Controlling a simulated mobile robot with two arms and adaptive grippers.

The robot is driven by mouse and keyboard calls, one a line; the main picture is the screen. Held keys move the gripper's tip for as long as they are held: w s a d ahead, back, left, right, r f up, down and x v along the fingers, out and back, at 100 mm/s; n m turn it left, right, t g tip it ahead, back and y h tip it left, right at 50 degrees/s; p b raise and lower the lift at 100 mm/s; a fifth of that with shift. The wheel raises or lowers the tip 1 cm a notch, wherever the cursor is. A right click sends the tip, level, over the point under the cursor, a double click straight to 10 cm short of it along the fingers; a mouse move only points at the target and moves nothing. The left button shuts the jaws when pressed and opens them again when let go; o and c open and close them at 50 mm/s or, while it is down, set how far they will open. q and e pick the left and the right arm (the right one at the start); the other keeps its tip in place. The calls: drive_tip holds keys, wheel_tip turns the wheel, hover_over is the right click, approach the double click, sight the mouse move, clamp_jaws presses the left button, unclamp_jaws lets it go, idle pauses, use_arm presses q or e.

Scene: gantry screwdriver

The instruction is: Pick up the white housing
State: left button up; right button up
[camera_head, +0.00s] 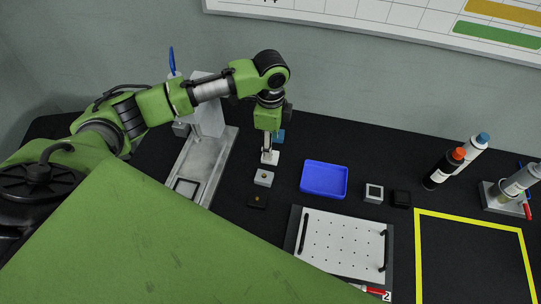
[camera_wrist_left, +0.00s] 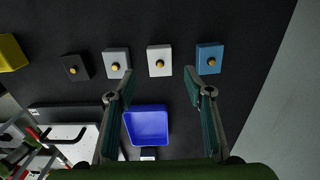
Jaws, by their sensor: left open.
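The white housing (camera_head: 271,158), a small block, stands on the black table in the head view, with my left gripper (camera_head: 268,147) just above it. In the left wrist view the white housing (camera_wrist_left: 154,53) shows a gold knob and lies between the lines of the two fingers of my left gripper (camera_wrist_left: 160,92). The fingers are spread wide with nothing between them. How far the fingertips are above the housing is hard to tell. My right gripper is in neither view.
A blue housing (camera_wrist_left: 209,51), a grey housing (camera_wrist_left: 116,57) and a black housing (camera_wrist_left: 75,66) stand in the same row as the white one. A blue tray (camera_head: 324,180) and a perforated white plate (camera_head: 341,243) lie to the right. A metal fixture (camera_head: 214,168) stands left.

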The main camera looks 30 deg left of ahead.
use_arm(q)
drive_tip(key=shift+f, duration=0.45)
wheel_tip(320, 180, down, 4)
drive_tip(key=shift+a+f+p, duration=0.1)
drive_tip(key=shift+p, duration=0.3)
drive_tip(key=c, duration=1.2)
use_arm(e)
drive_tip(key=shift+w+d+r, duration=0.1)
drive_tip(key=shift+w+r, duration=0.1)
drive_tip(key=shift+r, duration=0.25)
